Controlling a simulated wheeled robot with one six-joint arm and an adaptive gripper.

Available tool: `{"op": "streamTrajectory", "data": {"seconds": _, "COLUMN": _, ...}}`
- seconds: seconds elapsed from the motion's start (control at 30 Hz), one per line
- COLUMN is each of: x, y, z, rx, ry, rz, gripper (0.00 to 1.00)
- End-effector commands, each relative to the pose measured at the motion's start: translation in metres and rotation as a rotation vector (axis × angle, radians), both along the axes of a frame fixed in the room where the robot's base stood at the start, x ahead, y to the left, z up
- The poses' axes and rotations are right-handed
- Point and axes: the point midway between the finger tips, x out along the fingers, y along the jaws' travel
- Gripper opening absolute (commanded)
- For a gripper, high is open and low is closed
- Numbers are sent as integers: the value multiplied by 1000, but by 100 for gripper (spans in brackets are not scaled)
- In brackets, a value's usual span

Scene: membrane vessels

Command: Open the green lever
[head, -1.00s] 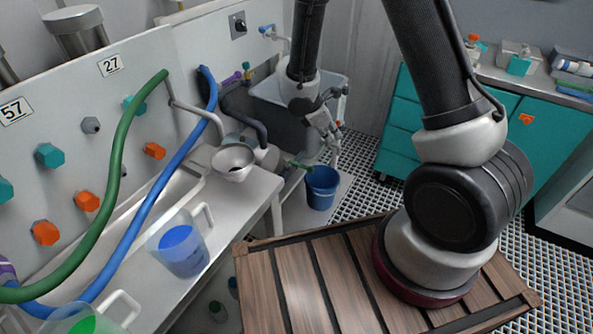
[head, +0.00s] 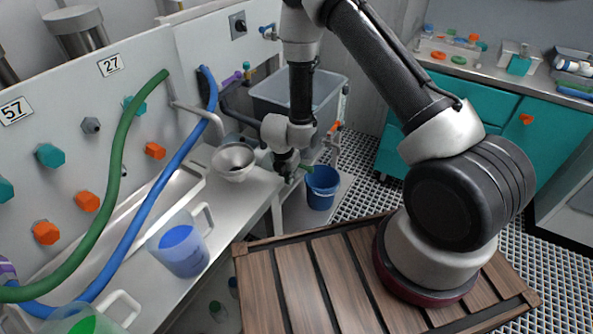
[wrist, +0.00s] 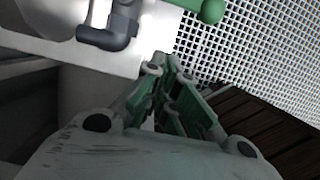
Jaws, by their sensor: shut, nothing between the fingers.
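The green lever (head: 306,168) shows as a small green end beside my gripper in the head view, just above the blue bucket. In the wrist view the green lever (wrist: 210,11) is a green bar ending in a round knob at the top edge, beyond my fingertips and apart from them. My gripper (head: 285,172) points down near the right end of the white counter and partly covers the lever's fitting. In the wrist view my gripper (wrist: 167,66) has its green-padded fingers together, with nothing held. How far the lever is turned is hard to tell.
A blue bucket (head: 322,190) stands on a low shelf below the lever. A metal bowl (head: 233,163) and a jug of blue liquid (head: 180,247) stand on the counter. A dark elbow pipe (wrist: 108,36) lies left of the lever. A grey tub (head: 275,99) is behind my arm.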

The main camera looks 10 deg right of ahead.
Motion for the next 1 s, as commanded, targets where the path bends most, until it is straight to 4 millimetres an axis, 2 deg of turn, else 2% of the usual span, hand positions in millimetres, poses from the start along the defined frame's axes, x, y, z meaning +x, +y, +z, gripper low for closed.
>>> {"op": "streamTrajectory", "data": {"seconds": 0.07, "x": 2, "y": -3, "z": -16, "rx": -1, "ry": 2, "rz": 0, "gripper": 0}}
{"op": "streamTrajectory", "data": {"seconds": 0.2, "x": 19, "y": -19, "z": -12, "rx": 0, "ry": -2, "rz": -3, "gripper": 0}}
{"op": "streamTrajectory", "data": {"seconds": 0.4, "x": 30, "y": -29, "z": -12, "rx": 1, "ry": -1, "rz": -1, "gripper": 0}}
{"op": "streamTrajectory", "data": {"seconds": 1.0, "x": 31, "y": -31, "z": -12, "rx": 0, "ry": -1, "rz": 19, "gripper": 0}}
